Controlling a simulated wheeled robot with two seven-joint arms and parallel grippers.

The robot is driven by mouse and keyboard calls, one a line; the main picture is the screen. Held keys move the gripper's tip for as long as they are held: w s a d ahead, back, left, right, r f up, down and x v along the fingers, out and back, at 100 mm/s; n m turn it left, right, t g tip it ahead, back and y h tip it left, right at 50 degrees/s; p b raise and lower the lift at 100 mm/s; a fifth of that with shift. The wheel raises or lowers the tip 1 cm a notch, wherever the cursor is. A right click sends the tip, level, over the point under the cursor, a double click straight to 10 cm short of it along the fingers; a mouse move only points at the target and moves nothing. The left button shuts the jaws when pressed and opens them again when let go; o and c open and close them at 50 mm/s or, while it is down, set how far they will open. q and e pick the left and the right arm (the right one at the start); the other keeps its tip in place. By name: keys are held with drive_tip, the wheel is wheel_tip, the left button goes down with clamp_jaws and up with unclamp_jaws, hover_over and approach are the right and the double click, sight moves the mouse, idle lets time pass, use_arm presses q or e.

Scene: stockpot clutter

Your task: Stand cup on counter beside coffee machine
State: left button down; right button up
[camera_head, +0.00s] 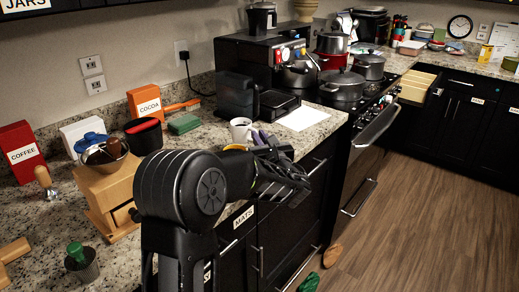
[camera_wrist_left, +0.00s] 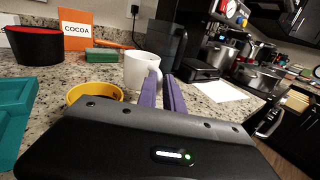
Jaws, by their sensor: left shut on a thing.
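The white cup (camera_head: 241,130) is upright at the counter's front part, just left of and in front of the black coffee machine (camera_head: 240,62). It also shows in the left wrist view (camera_wrist_left: 141,70), its handle turned toward my gripper. My left gripper (camera_wrist_left: 162,88) has its purple fingers close together at the cup's handle, shut on it. Whether the cup's base touches the counter cannot be told. The coffee machine also shows in the left wrist view (camera_wrist_left: 166,46). My left arm hides part of the counter in the head view. My right gripper is not in view.
A yellow bowl-like thing (camera_wrist_left: 95,94) sits close left of my left fingers. A green sponge (camera_head: 184,123), a cocoa box (camera_head: 145,103) and a black-and-red container (camera_head: 144,136) stand behind. A white sheet (camera_head: 302,118) lies right of the cup. Pots (camera_head: 342,88) crowd the stove.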

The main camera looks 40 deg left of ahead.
use_arm(q)
drive_tip(key=shift+f, duration=1.85)
drive_tip(key=shift+f+b, duration=0.15)
drive_tip(key=shift+b, duration=0.15)
drive_tip(key=c, duration=1.8)
unclamp_jaws()
drive_tip(key=shift+o, duration=0.2)
drive_tip(key=shift+d, duration=0.1)
drive_tip(key=b+v, duration=0.1)
drive_tip(key=v, duration=1.1)
drive_tip(key=shift+w, duration=0.1)
